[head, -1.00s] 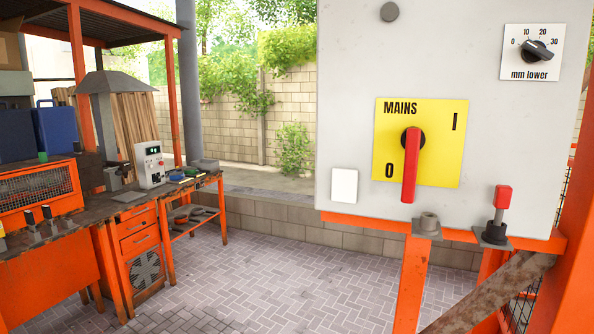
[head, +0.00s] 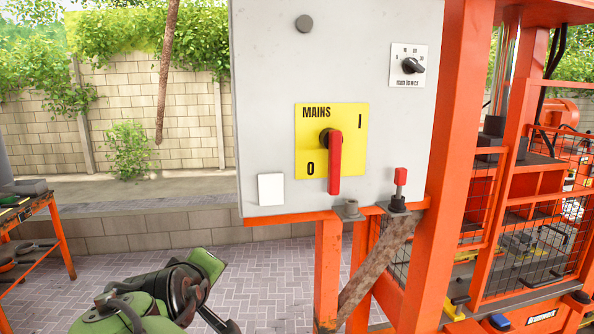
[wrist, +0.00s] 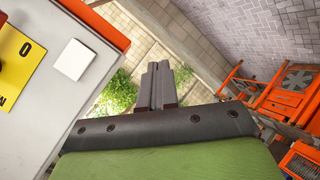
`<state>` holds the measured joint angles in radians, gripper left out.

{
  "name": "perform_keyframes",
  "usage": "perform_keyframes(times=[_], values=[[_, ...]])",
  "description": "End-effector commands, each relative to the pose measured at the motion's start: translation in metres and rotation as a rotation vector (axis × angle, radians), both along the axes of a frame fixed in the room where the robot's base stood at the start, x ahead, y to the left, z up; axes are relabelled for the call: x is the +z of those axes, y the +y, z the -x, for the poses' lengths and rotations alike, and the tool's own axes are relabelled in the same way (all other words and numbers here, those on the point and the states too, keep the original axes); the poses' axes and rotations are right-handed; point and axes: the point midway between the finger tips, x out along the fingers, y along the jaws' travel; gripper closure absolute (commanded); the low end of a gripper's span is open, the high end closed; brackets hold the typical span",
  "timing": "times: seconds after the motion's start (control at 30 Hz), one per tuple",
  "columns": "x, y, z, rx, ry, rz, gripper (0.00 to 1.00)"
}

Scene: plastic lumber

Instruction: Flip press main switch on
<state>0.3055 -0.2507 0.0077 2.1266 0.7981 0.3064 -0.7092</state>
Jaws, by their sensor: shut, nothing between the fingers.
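The mains switch has a red handle (head: 335,162) on a yellow plate (head: 303,140) marked MAINS, with O at lower left and I at upper right. The handle hangs straight down, near the O. The plate sits on the front of a light grey cabinet (head: 268,100). In the head view my green arm shows at the lower left; the fingertips cannot be made out.
Orange press framing (head: 450,150) rises at right. Paved floor (head: 130,240) is open at left.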

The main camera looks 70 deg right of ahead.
Motion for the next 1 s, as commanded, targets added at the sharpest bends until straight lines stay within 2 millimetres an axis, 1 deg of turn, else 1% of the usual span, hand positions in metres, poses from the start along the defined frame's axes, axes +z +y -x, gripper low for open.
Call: perform_keyframes(times=[0.03,0.07,0.1,0.2,0.3,0.33,0.43,0.67,0.77,0.87,1.0], values=[[0.02,-0.025,0.007,-0.062,0.052,0.081,1.0],[0.032,-0.04,0.014,-0.102,0.094,0.138,1.0],[0.048,-0.058,0.025,-0.158,0.157,0.216,1.0],[0.087,-0.094,0.054,-0.297,0.343,0.386,1.0],[0.113,-0.111,0.076,-0.396,0.496,0.491,1.0],[0.118,-0.113,0.079,-0.414,0.527,0.508,1.0],[0.124,-0.116,0.086,-0.441,0.575,0.534,1.0],[0.123,-0.115,0.086,-0.439,0.574,0.534,1.0],[0.123,-0.12,0.087,-0.441,0.574,0.533,1.0],[0.123,-0.134,0.091,-0.443,0.574,0.531,1.0],[0.124,-0.163,0.1,-0.446,0.574,0.53,1.0]])
